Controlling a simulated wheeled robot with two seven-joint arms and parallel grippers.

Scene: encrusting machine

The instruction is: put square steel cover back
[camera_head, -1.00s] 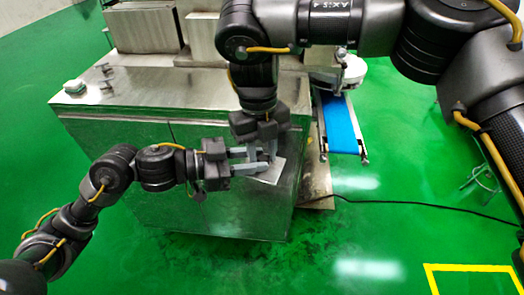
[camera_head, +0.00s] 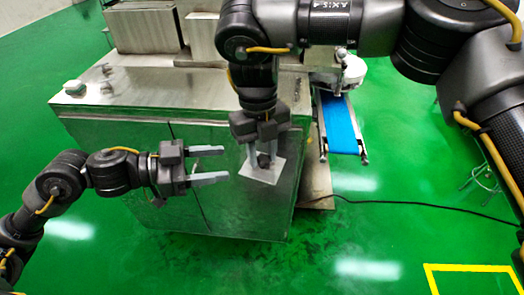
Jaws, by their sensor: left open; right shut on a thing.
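The square steel cover (camera_head: 264,175) is a small bright plate with a dark knob on it, tilted in front of the machine's front panel. My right gripper (camera_head: 263,160) comes down from above and is shut on the cover at its knob. My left gripper (camera_head: 222,164) is open and empty to the left of the cover, its two fingers pointing right, apart from the cover. The fingers of my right gripper partly hide the knob.
The steel machine (camera_head: 150,105) stands behind the grippers, with box-like hoppers (camera_head: 145,28) on top. A blue conveyor belt (camera_head: 340,122) is at its right. A black cable (camera_head: 400,208) lies on the green floor, which is clear at the front.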

